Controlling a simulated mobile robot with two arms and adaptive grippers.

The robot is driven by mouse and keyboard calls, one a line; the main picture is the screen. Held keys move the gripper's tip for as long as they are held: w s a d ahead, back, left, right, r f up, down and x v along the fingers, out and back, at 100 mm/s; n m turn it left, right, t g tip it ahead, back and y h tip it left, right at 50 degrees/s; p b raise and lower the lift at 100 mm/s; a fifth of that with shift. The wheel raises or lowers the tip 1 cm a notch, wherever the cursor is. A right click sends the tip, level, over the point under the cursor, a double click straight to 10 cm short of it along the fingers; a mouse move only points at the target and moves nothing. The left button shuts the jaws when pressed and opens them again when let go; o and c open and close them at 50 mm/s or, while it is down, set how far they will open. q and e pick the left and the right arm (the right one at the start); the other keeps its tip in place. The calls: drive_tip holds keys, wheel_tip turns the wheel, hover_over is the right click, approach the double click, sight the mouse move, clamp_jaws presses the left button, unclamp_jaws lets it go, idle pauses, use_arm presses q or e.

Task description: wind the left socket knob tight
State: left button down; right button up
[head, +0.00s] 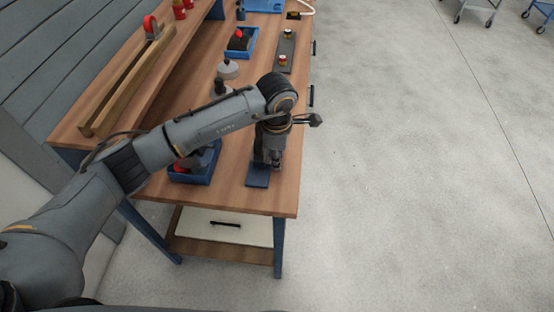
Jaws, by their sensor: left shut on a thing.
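My left gripper (272,160) points down above a small dark blue base plate (258,178) near the front edge of the bench. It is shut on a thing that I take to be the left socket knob. The knob is hidden behind the gripper's fingers and wrist, so I cannot tell how far it is wound. My left arm reaches across the bench from the left and covers part of it. My right gripper is not in view.
A blue bin (199,172) with a red item stands left of the gripper. Farther back are a grey round-based part (228,70), a blue tray (241,47) and a dark strip (285,56) with small capped parts. Open floor lies right of the bench.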

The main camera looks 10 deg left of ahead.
use_arm(q)
drive_tip(key=shift+w+f+g+b, duration=0.1)
drive_tip(key=shift+w+g+b, duration=0.1)
drive_tip(key=shift+g+b, duration=0.75)
drive_tip(key=shift+g, duration=0.25)
drive_tip(key=c, duration=1.1)
unclamp_jaws()
drive_tip(key=shift+w+r, duration=0.1)
drive_tip(key=shift+r, duration=0.2)
drive_tip(key=r, duration=0.3)
drive_tip(key=w+r, duration=0.1)
drive_tip(key=r, duration=0.7)
drive_tip(key=shift+w+r, duration=0.15)
drive_tip(key=shift+w, duration=0.1)
